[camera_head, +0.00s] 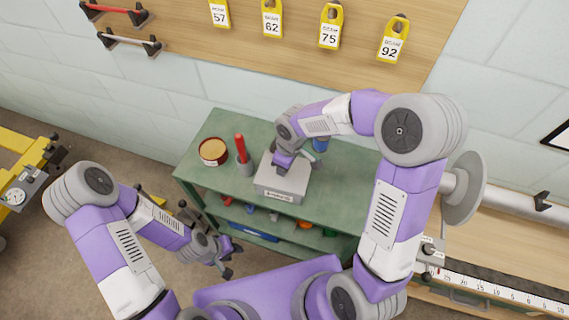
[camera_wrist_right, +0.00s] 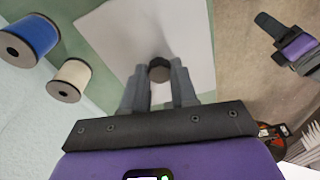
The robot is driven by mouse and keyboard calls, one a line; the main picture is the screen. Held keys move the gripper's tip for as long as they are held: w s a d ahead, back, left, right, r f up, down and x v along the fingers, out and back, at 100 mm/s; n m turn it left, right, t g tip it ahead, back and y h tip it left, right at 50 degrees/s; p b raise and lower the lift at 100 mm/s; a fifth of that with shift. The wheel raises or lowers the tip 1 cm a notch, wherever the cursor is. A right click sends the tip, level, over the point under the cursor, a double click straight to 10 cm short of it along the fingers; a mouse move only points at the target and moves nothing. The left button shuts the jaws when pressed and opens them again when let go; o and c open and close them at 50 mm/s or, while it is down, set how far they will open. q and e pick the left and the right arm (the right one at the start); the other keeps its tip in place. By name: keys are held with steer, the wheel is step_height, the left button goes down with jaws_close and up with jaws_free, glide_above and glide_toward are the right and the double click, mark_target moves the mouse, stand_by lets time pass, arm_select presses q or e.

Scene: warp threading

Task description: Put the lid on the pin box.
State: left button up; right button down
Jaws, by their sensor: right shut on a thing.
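The pin box (camera_head: 268,189) is a grey box with a label on its front, standing on the green bench top. The lid (camera_wrist_right: 118,42) is a pale flat plate with a dark round knob (camera_wrist_right: 159,69). My right gripper (camera_wrist_right: 159,88) is shut on the knob from above, its fingers on either side. In the head view the lid (camera_head: 296,172) lies over the box; I cannot tell whether it rests on it or hovers slightly. My left gripper (camera_head: 228,262) is empty and open, low in front of the bench, away from the box.
A blue spool (camera_wrist_right: 29,38) and a cream spool (camera_wrist_right: 71,80) stand nearby. The lower shelf holds small items.

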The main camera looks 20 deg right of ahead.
steer(key=c, duration=0.8)
jaws_free()
steer(key=shift+o, duration=0.4)
steer(key=o, duration=0.4)
steer(key=shift+r, duration=0.1)
steer(key=shift+r+p, duration=2.8)
steer(key=shift+r, duration=0.6)
